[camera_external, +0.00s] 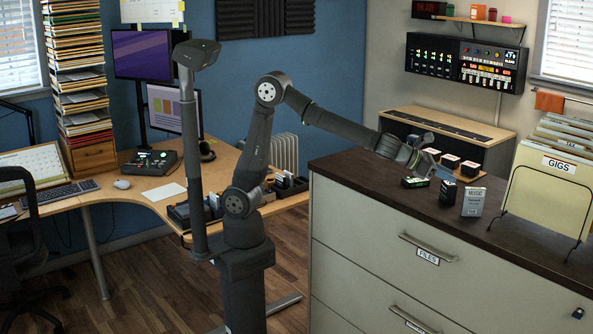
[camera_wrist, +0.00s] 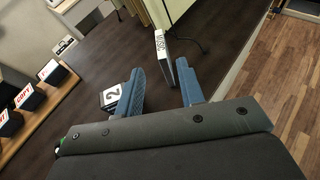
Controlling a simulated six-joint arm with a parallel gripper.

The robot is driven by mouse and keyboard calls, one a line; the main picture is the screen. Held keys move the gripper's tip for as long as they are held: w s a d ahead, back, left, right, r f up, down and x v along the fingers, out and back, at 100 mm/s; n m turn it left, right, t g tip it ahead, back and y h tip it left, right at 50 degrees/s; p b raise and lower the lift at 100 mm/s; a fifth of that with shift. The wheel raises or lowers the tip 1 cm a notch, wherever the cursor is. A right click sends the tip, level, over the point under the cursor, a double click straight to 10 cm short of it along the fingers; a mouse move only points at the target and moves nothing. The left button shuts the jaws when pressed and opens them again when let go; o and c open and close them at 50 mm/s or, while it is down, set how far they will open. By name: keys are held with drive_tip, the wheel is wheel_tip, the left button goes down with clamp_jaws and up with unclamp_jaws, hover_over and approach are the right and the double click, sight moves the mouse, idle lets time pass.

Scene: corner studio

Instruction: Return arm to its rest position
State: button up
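My gripper (camera_external: 423,153) hangs at the end of my outstretched arm, above the dark top of the filing cabinet (camera_external: 350,168). Beyond the fingers, a slim upright box (camera_wrist: 161,47) stands on the top. In the external view a white box marked MUSIC (camera_external: 474,203) stands upright, apart from my gripper.
A dark box (camera_external: 447,193) and a low dark green-edged box (camera_external: 415,183) are on the cabinet below my gripper. Several white-topped boxes (camera_external: 470,168) stand in a row behind. A folder rack (camera_external: 552,185) is at the right. The cabinet top's left part is clear.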

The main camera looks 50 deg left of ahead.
sight(475, 188)
drive_tip(key=shift+s+a+r, duration=0.15)
drive_tip(key=shift+s+a, duration=0.15)
drive_tip(key=shift+w, duration=0.1)
drive_tip(key=x, duration=1.2)
idle(0.6)
